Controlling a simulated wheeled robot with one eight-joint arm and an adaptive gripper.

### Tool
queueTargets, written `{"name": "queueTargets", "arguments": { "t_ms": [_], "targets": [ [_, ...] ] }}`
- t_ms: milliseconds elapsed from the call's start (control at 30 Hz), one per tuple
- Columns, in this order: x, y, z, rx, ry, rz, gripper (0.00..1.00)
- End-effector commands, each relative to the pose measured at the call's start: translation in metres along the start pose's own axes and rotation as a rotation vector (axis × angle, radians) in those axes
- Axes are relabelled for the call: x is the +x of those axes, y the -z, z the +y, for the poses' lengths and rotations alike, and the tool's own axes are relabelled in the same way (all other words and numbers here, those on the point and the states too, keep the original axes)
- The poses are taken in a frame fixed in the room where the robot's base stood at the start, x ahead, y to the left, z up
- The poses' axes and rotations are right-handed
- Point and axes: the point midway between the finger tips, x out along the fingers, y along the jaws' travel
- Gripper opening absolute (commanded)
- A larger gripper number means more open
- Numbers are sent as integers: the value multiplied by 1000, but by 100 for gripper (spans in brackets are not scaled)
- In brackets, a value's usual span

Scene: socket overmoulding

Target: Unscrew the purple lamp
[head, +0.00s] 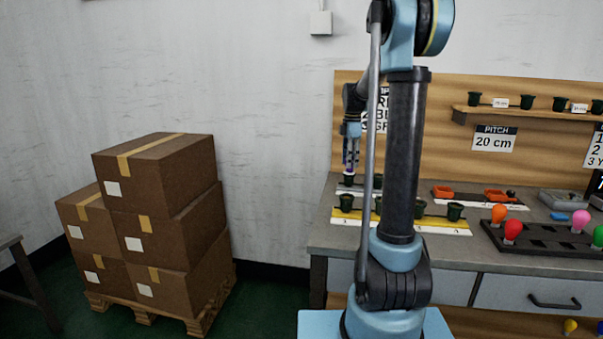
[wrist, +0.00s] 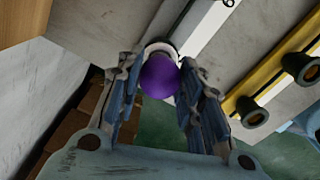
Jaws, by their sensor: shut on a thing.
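The purple lamp (wrist: 160,77) is a round purple bulb between my gripper's two fingers in the wrist view. Its far end sits at a pale ring-shaped rim, partly hidden behind the bulb. My gripper (wrist: 160,88) is shut on the lamp, with a finger on each side. In the head view my gripper (head: 350,160) points down over the left end of the workbench, above a dark socket on a pale strip. The lamp is mostly hidden by the fingers there.
Dark sockets (head: 455,211) stand on a yellow strip (head: 430,220) just in front. A dark tray (head: 545,240) with red, orange, pink and green lamps is at the right. Orange parts (head: 443,192) lie behind. Boxes (head: 160,230) are stacked on a pallet at left.

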Motion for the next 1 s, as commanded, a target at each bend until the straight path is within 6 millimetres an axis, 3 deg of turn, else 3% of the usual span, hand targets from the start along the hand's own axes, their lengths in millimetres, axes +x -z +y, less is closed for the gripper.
{"name": "queueTargets", "arguments": {
  "t_ms": [367,400,500,1000],
  "targets": [
    [0,0,0,-88,0,0,16],
    [0,0,0,-88,0,0,37],
    [0,0,0,-87,0,0,58],
    [0,0,0,-84,0,0,58]
  ]
}}
